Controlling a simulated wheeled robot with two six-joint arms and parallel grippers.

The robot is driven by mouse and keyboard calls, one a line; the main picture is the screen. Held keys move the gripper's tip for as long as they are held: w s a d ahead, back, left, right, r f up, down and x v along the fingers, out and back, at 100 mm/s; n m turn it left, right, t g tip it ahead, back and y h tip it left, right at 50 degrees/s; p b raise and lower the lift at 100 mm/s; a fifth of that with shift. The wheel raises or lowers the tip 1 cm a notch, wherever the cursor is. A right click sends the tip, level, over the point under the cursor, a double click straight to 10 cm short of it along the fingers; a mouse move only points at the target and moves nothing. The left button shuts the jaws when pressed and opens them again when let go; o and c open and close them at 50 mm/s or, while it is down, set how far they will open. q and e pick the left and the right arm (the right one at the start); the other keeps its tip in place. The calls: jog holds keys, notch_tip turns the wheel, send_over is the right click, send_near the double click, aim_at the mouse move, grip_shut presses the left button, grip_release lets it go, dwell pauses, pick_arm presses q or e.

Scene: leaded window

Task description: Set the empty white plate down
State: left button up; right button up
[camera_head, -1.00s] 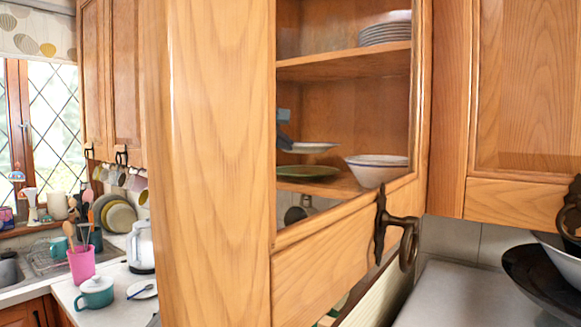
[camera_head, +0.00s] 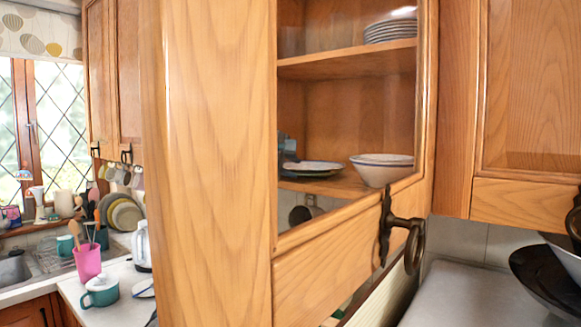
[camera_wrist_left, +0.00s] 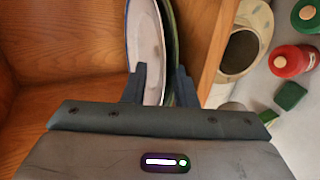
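The white plate (camera_head: 313,165) has a dark rim and is empty. It lies about flat on the green plate (camera_head: 314,174) on the cabinet's lower shelf (camera_head: 345,186). My left gripper (camera_head: 288,150) is at the plate's left edge, partly hidden by the cabinet frame. In the left wrist view, its fingers (camera_wrist_left: 160,86) stand apart on either side of the white plate's rim (camera_wrist_left: 146,40), with a gap wider than the rim. The green plate (camera_wrist_left: 171,30) shows right behind the white one. My right gripper is not in view.
A white bowl (camera_head: 382,168) stands right of the plates on the same shelf. A stack of plates (camera_head: 391,31) sits on the shelf above. The cabinet's wooden side panel (camera_head: 215,150) stands close on the left. A black handle (camera_head: 395,228) juts out below.

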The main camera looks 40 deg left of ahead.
pick_arm(q)
jog(key=shift+s, duration=0.2)
jog(key=shift+s+r, duration=0.15)
jog(key=shift+s, duration=0.05)
jog(key=b+v, duration=0.3)
jog(key=v, duration=0.8)
jog(key=shift+r, duration=0.15)
